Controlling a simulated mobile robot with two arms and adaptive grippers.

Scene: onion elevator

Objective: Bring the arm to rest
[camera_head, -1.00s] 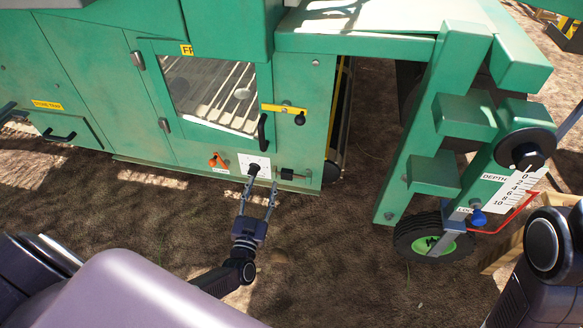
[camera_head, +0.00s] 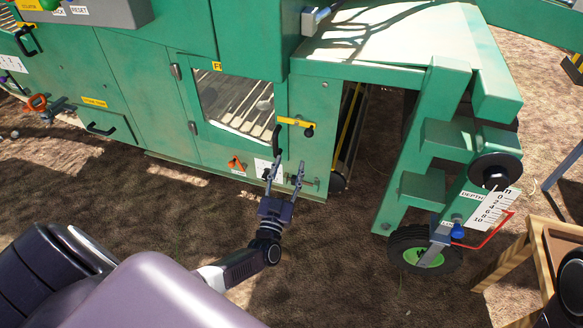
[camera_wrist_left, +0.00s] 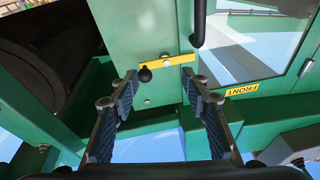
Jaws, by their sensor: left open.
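My left gripper (camera_head: 285,172) is open and empty in front of the green machine (camera_head: 135,75), near the lower right of its windowed door. In the head view its two fingers point up at the machine and overlap a white plate (camera_head: 262,168) low on the panel. The left wrist view shows both fingers (camera_wrist_left: 160,95) spread apart, with nothing between them. Beyond them are a yellow latch bar (camera_wrist_left: 172,61) and its black knob (camera_wrist_left: 145,75). My right gripper is not in view.
The windowed door (camera_head: 235,105) looks shut, with the yellow latch (camera_head: 295,122) at its right edge. A depth wheel (camera_head: 424,249) and scale (camera_head: 487,207) stand at right. A wooden crate (camera_head: 540,250) is at lower right. Bare soil (camera_head: 330,260) lies in front.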

